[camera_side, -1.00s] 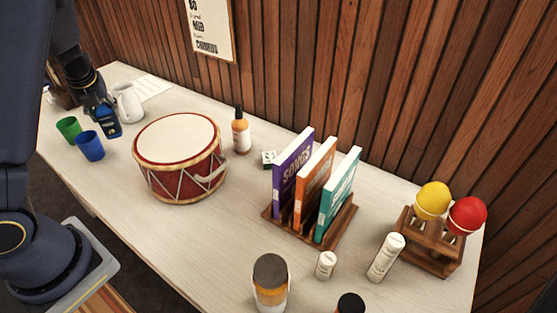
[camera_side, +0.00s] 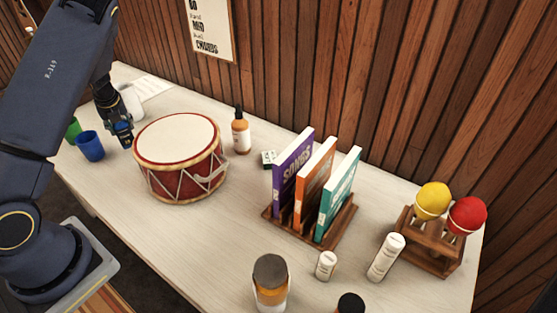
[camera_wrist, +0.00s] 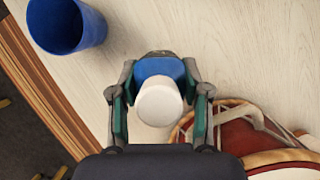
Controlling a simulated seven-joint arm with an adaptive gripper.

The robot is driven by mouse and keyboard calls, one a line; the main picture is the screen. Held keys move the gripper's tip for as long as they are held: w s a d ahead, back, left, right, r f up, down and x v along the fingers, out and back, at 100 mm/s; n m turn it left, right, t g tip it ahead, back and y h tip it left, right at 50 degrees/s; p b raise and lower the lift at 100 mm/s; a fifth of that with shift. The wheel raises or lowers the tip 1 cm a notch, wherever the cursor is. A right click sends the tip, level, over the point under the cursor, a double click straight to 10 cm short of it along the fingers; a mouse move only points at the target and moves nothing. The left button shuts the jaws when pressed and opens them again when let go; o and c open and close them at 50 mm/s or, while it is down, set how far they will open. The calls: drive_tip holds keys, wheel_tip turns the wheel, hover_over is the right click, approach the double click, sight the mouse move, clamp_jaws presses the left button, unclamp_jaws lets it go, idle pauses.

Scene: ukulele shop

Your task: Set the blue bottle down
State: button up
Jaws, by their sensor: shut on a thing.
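The blue bottle (camera_wrist: 159,102) has a white cap, which faces the camera in the wrist view. My gripper (camera_wrist: 160,88) is shut on it, with one finger on each side. In the side view my gripper (camera_side: 121,138) points down between the blue cup and the drum, low near the tabletop. The bottle is mostly hidden by the fingers there, and I cannot tell whether its base touches the table.
The blue cup (camera_side: 89,146) stands left of my gripper, with a green cup (camera_side: 73,129) behind it. The red drum (camera_side: 180,165) is close on the right. A white mug (camera_side: 131,101) stands behind. A book rack (camera_side: 335,233) and small bottles are farther right.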

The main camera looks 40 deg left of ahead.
sight(126, 135)
drive_tip(key=shift+w+a+f, duration=0.1)
drive_tip(key=shift+w+f, duration=0.05)
drive_tip(key=shift+f, duration=0.05)
drive_tip(key=shift+w+a+f, duration=0.15)
drive_tip(key=shift+f, duration=1.55)
drive_tip(key=shift+f, duration=0.1)
drive_tip(key=o, duration=1.3)
drive_tip(key=shift+f, duration=0.1)
drive_tip(key=shift+c, duration=0.2)
